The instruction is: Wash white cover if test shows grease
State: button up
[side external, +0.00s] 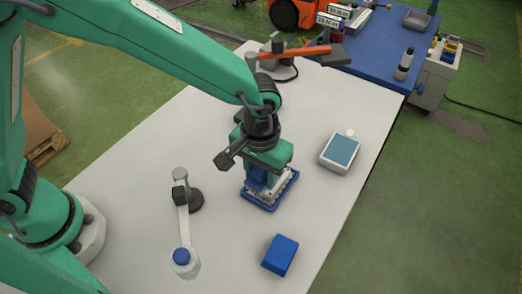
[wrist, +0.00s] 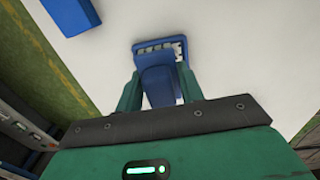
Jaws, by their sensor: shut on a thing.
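My gripper (side external: 264,176) points down over a blue-rimmed tray (side external: 268,207) with pale, uneven contents. In the wrist view my gripper (wrist: 158,88) is shut on a blue piece (wrist: 158,82), which covers part of the tray (wrist: 184,46). Whether the piece touches the tray or its contents is unclear. A white box with a teal top (side external: 341,150) lies to the right. A white arm-like fixture (side external: 184,222) with a blue round cap stands at the left. I cannot tell which thing is the white cover, and no test result is readable.
A blue block (side external: 280,255) lies near the front of the white table (side external: 225,255); it also shows in the wrist view (wrist: 71,14). An orange-handled tool (side external: 300,52) is at the back. A blue bench (side external: 375,55) with a bottle stands beyond. Open table lies around the tray.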

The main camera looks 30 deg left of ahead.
jog(key=shift+r, duration=2.4)
jog(key=s+a, duration=0.4)
jog(key=a, duration=0.5)
jog(key=w+a+f, duration=0.2)
jog(key=w, duration=0.1)
jog(key=w+a+f, duration=0.2)
jog(key=w+f, duration=0.1)
jog(key=w+a+f, duration=0.2)
jog(key=w+a, duration=0.1)
jog(key=shift+w+f, duration=0.1)
jog(key=shift+f, duration=2.05)
jog(key=shift+f, duration=0.1)
jog(key=o, duration=0.9)
jog(key=shift+o, duration=0.2)
